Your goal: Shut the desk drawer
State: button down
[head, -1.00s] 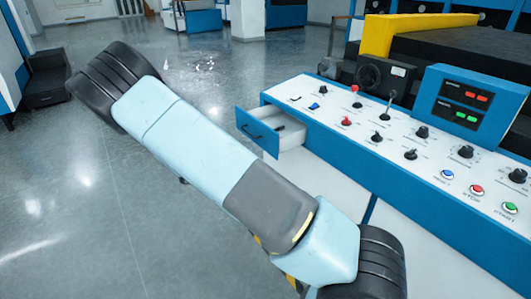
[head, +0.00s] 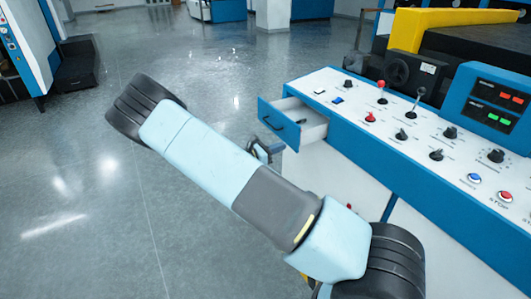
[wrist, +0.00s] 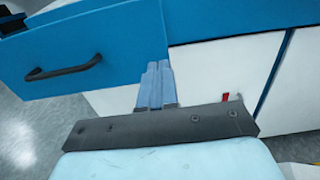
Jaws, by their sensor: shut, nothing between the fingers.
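The desk drawer (head: 279,121) stands open at the left end of the blue and white control desk (head: 345,125). It has a blue front, a dark handle (head: 273,124) and a pale inside holding a small dark item. In the wrist view the blue drawer front (wrist: 115,75) fills the upper left, with its handle (wrist: 63,68) at left. My gripper (wrist: 158,67) is shut and empty, its fingertips overlapping the front's right edge; I cannot tell whether they touch. In the head view my gripper (head: 262,150) shows partly behind my arm, just below the drawer.
Knobs, levers and buttons cover the desk top, with a blue display box (head: 492,100) at right. A yellow and black machine (head: 440,35) stands behind. Open grey floor (head: 80,180) lies to the left, and a blue and white cabinet (head: 30,45) stands at far left.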

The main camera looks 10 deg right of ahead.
aim_at(296, 141)
jog(key=shift+x, duration=2.55)
